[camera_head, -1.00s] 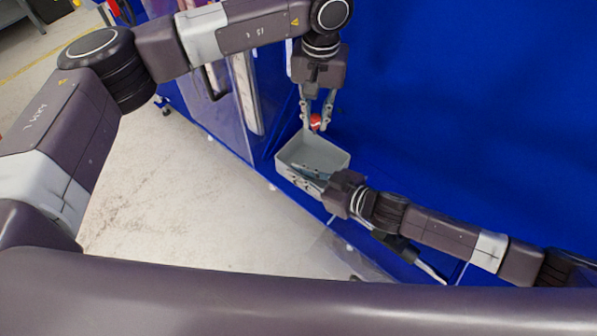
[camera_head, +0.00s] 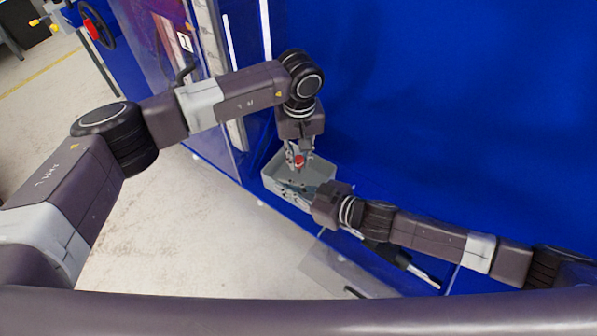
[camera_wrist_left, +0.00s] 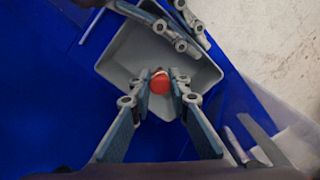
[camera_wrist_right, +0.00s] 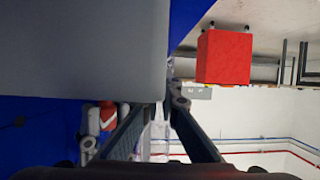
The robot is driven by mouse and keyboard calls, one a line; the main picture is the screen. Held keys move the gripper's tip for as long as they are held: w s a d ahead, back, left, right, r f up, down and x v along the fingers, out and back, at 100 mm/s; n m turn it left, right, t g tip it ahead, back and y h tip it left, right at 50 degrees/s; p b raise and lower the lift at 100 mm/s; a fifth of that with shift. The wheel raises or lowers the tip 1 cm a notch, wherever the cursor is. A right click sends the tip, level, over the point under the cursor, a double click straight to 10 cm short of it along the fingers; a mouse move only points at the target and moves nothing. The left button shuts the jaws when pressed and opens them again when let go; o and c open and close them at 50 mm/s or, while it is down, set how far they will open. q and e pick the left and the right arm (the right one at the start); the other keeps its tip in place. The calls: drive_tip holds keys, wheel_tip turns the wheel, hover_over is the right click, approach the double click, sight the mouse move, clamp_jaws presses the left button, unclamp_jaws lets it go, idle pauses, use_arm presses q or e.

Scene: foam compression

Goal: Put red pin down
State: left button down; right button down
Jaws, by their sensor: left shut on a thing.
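The red pin (camera_head: 299,161) is held between the fingertips of my left gripper (camera_head: 298,163), which points down over the grey bin (camera_head: 270,172). In the left wrist view its round red head (camera_wrist_left: 160,85) shows between the fingers, with the bin's floor (camera_wrist_left: 130,60) behind it. I cannot tell whether the pin touches the floor. My right gripper (camera_head: 303,191) is at the bin's near side. In the left wrist view its fingers (camera_wrist_left: 185,32) lie either side of the bin's wall, and in the right wrist view (camera_wrist_right: 172,100) they are close together at the bin's edge.
The blue surface (camera_head: 440,100) to the right of the bin is clear. A clear panel (camera_head: 325,270) and a dark tool-like part lie near my right forearm. A red box (camera_wrist_right: 223,57) stands in the background of the right wrist view.

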sight(299, 170)
use_arm(q)
drive_tip(key=shift+f, duration=2.6)
drive_tip(key=c, duration=1.8)
unclamp_jaws()
drive_tip(key=shift+f, duration=0.15)
wheel_tip(299, 170, up, 12)
drive_tip(key=shift+r, duration=0.15)
use_arm(e)
drive_tip(key=c, duration=2.1)
unclamp_jaws()
